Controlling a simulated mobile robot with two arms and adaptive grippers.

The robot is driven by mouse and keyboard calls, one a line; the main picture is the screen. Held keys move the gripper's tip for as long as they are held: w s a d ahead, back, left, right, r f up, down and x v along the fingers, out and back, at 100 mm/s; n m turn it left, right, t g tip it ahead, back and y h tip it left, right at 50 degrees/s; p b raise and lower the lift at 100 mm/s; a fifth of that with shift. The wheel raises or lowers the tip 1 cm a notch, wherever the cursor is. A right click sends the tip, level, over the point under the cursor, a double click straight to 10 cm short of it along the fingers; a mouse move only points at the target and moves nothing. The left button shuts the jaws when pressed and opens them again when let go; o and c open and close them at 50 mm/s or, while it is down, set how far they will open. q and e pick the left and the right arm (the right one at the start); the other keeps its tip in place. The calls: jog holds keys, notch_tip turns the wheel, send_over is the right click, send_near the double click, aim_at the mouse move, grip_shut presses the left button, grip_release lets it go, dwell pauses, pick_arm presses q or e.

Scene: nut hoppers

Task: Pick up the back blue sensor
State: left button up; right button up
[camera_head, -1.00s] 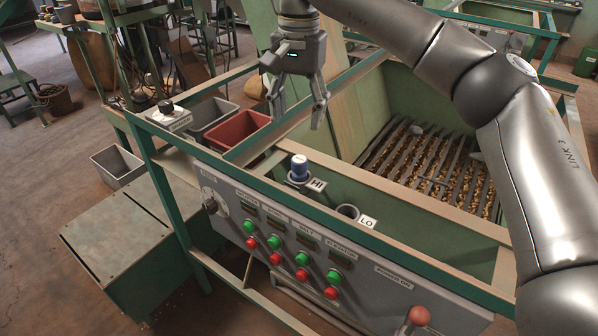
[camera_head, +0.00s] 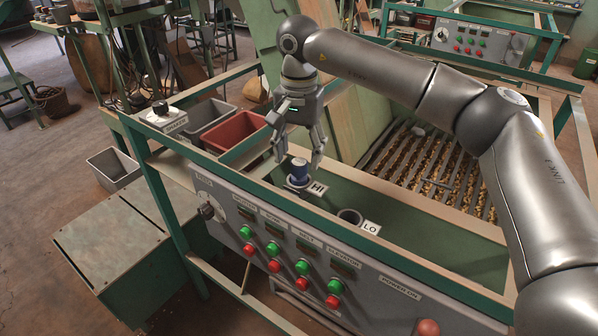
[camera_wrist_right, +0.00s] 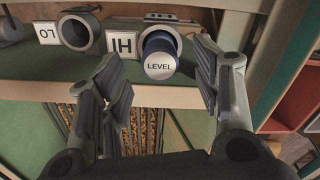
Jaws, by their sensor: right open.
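The blue sensor (camera_head: 299,171) stands upright in the holder marked HI (camera_head: 319,188), on the green ledge behind the control panel. In the right wrist view its white cap marked LEVEL (camera_wrist_right: 159,67) faces the camera. My right gripper (camera_head: 297,158) points down, open, just above and around the sensor's top, one finger to each side. In the right wrist view the open fingers (camera_wrist_right: 157,60) show a gap on both sides of the sensor. A second holder marked LO (camera_head: 350,216) is empty. My left gripper is not in view.
A control panel (camera_head: 375,292) with green and red buttons lies in front of the ledge. A red bin (camera_head: 232,132) and grey bins (camera_head: 206,113) stand to the left. A slatted hopper with nuts (camera_head: 425,165) opens behind, to the right. Green frame rails run around the ledge.

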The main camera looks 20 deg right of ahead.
aim_at(299, 162)
jog(key=shift+f+p, duration=0.6)
jog(key=shift+f, duration=1.1)
jog(key=c, duration=1.2)
